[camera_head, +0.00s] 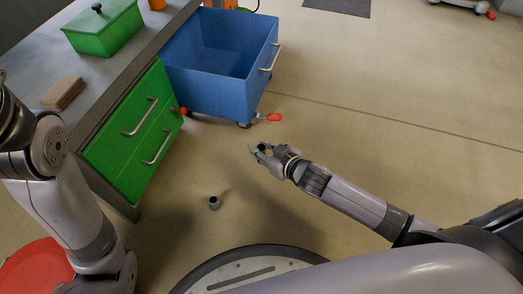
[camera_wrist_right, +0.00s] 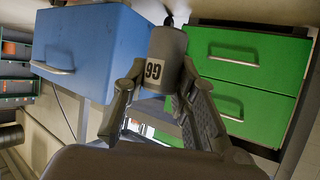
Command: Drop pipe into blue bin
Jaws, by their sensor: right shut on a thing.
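A short dark grey cylinder (camera_head: 214,203) stands on the floor. A workbench (camera_head: 50,75) with green drawers (camera_head: 138,133) stands left of the bin, carrying a green box (camera_head: 103,30) and a brown block (camera_head: 63,93).

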